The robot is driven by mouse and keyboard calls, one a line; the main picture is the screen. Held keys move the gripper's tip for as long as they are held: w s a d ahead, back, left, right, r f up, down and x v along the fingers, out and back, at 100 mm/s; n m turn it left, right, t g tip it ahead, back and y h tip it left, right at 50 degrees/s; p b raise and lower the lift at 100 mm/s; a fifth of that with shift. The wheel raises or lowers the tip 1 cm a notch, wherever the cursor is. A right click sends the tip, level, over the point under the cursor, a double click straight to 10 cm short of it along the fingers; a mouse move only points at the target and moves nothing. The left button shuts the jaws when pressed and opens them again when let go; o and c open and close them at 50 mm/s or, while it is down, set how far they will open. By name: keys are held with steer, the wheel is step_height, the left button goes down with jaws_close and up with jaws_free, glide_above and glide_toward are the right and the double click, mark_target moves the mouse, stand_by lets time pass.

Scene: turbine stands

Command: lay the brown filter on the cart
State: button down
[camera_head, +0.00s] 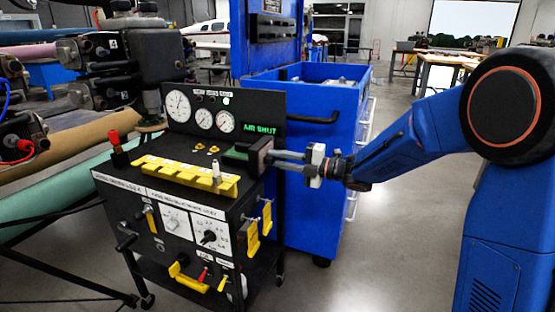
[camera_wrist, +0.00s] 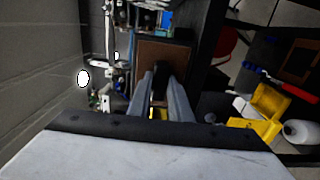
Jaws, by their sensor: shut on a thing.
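My gripper (camera_head: 272,156) reaches in from the right over the back right part of the black wheeled cart (camera_head: 130,184). It is shut on a dark block-shaped piece (camera_head: 259,151), just below the lit "AIR SHUT" display. In the wrist view my gripper's fingers (camera_wrist: 160,90) close on a dark grip in front of a brown, dark-framed panel, which looks like the brown filter (camera_wrist: 149,52). Its brown face is not visible in the head view. I cannot tell whether the held piece touches the cart top.
Gauges (camera_head: 203,119) stand along the cart's back, with a yellow rail (camera_head: 186,174) across its top. A blue tool cabinet (camera_head: 310,120) stands close behind. Another brown framed piece (camera_wrist: 303,62) shows at right in the wrist view.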

steer(key=c, duration=1.6)
jaws_free()
